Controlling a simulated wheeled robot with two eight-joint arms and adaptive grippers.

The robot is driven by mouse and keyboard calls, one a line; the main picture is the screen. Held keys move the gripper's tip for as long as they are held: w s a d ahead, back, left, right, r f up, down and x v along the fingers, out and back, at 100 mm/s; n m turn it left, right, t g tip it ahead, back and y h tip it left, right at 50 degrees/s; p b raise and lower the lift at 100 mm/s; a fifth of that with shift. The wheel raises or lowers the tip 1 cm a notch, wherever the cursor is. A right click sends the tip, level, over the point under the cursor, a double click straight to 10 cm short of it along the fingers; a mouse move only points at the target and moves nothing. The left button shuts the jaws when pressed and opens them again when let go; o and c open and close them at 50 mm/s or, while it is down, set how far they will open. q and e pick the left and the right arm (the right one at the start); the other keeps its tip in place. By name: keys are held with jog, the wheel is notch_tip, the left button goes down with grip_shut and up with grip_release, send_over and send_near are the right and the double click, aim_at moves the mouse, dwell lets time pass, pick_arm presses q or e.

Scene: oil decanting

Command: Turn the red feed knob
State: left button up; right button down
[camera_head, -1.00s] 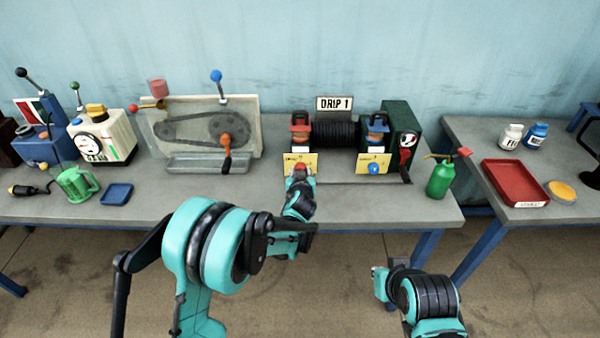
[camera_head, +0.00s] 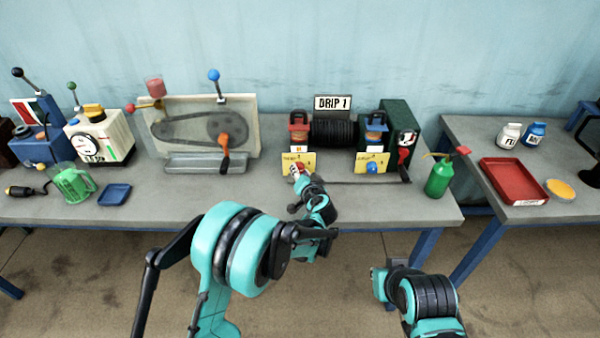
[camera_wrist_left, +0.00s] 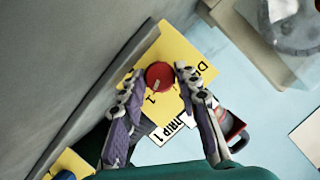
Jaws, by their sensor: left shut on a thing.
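The red feed knob (camera_wrist_left: 159,75) sits on the yellow card (camera_wrist_left: 190,52) in the left wrist view, a pale mark on its face. My left gripper (camera_wrist_left: 158,74) has one finger on each side of the knob and is shut on it. The wrist view is strongly rolled relative to the card. In the head view the knob (camera_head: 300,168) shows small at the front of the left drip unit, with my left gripper (camera_head: 298,174) at it. My right gripper (camera_head: 380,282) is low at the right, away from the bench; its fingers are not clear.
A blue knob (camera_head: 372,167) is on the right unit, beside a red-handled lever (camera_head: 404,152). A green oil can (camera_head: 439,178) is near the bench's right end.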

dwell(0.4)
pick_arm(q)
jog(key=o, duration=0.9)
jog(key=v, duration=1.2)
